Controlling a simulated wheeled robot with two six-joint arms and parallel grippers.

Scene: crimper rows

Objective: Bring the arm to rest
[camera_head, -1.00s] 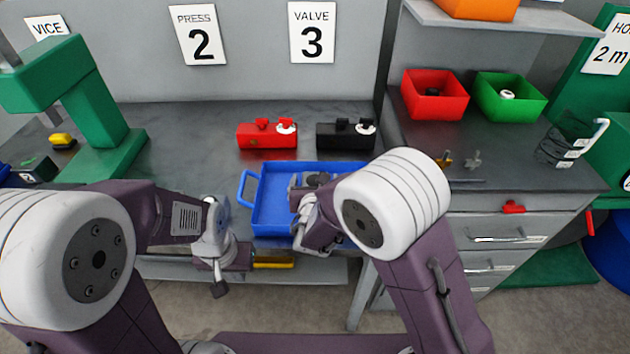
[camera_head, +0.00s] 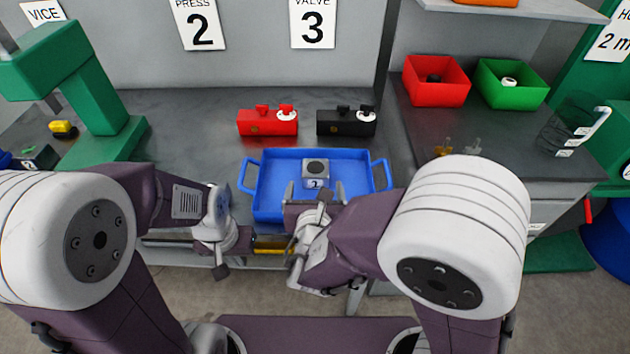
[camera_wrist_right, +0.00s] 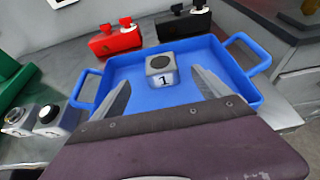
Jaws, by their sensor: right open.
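My right gripper (camera_head: 314,194) is open and empty at the near side of the blue tray (camera_head: 268,205). In the right wrist view its two fingers (camera_wrist_right: 161,82) stand apart. A grey block with a dark round top (camera_head: 316,170) stands in the tray just beyond the fingertips, apart from them; it also shows in the right wrist view (camera_wrist_right: 161,70). My left gripper (camera_head: 236,243) is low at the bench's front edge, left of the tray; its jaws are not clear to see.
Red (camera_head: 267,123) and black (camera_head: 346,123) units stand behind the tray. Red (camera_head: 436,90) and green (camera_head: 511,90) bins are at right. A green press (camera_head: 95,100) stands at left. In the wrist view two grey blocks (camera_wrist_right: 18,121) (camera_wrist_right: 57,120) stand left of the tray.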

